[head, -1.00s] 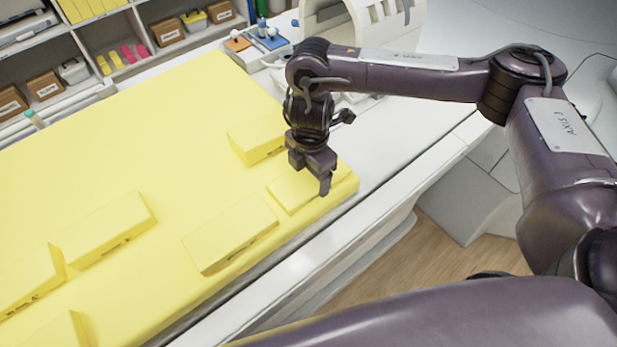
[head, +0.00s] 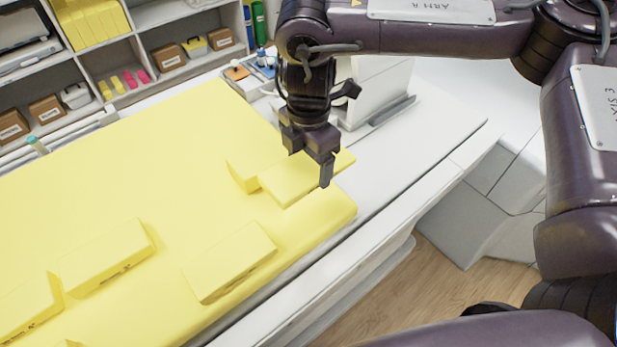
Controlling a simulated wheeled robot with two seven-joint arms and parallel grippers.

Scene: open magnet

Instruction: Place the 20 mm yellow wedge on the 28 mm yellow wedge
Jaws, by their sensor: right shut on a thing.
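My right gripper (head: 310,165) is shut on a flat yellow wedge (head: 292,184) and holds it above the near right corner of the yellow mat. Another yellow wedge (head: 241,178) lies on the mat just behind and left of the held one, which partly hides it. More yellow wedges lie nearer: one in the front middle (head: 229,262), one to its left (head: 105,257) and one at the left edge (head: 28,305). Their marks are too small to read, so I cannot tell which is 20 mm or 28 mm. My left gripper is out of view.
The yellow mat (head: 150,160) covers most of a white table (head: 425,135). Shelves with brown boxes (head: 168,57) stand behind. A small tray with coloured-top items (head: 262,66) is beyond the mat. The mat's middle is clear.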

